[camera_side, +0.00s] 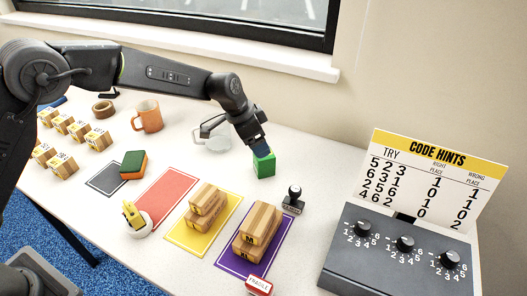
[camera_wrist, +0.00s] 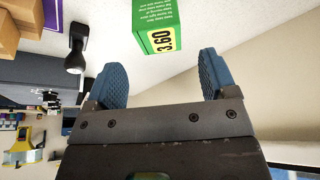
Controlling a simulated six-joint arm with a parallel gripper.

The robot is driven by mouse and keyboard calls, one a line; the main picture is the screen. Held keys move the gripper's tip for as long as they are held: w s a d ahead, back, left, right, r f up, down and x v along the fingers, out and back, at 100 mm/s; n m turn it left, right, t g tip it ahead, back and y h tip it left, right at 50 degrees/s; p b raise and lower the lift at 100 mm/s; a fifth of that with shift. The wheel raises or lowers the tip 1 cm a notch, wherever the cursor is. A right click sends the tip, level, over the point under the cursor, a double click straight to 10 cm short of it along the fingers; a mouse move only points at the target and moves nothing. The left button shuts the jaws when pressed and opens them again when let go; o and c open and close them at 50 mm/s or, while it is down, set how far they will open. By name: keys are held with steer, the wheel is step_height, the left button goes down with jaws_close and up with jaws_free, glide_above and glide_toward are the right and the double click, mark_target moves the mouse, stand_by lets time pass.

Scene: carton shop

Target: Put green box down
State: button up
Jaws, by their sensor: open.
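The green box (camera_side: 264,166) stands upright on the white table, toward the back, right of a clear glass-like item. In the wrist view the green box (camera_wrist: 160,24) shows at the top with a yellow label reading 3.60. My gripper (camera_side: 261,148) is at the top of the box in the side view. In the wrist view my gripper (camera_wrist: 160,82) has its two blue fingers spread apart with nothing between them, and the box lies beyond the fingertips. Whether a finger touches the box cannot be told.
A black-handled stamp (camera_side: 293,199) stands in front of the box. Wooden cartons lie on the yellow mat (camera_side: 186,240) and purple mat (camera_side: 229,262). An orange mug (camera_side: 148,116) is at the left. A dial panel (camera_side: 385,270) stands at the right. Bare table surrounds the box.

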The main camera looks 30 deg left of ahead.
steer(key=shift+v, duration=2.4)
steer(key=s+a+r+n+t+y, duration=0.1)
steer(key=s+a+r+n, duration=0.1)
steer(key=s+a+r, duration=0.45)
steer(key=s+a+r+n, duration=0.2)
steer(key=s+a+r, duration=0.1)
steer(key=s+r, duration=0.55)
steer(key=s+a+f+n+y, duration=0.1)
steer(key=s+a+n, duration=0.1)
steer(key=s, duration=0.7)
steer(key=s+a+f+n+t+y, duration=0.1)
steer(key=s+a+f+n, duration=0.1)
steer(key=s, duration=0.8)
steer(key=shift+a+f+n, duration=0.25)
steer(key=shift+a+n, duration=0.25)
steer(key=shift+a, duration=0.45)
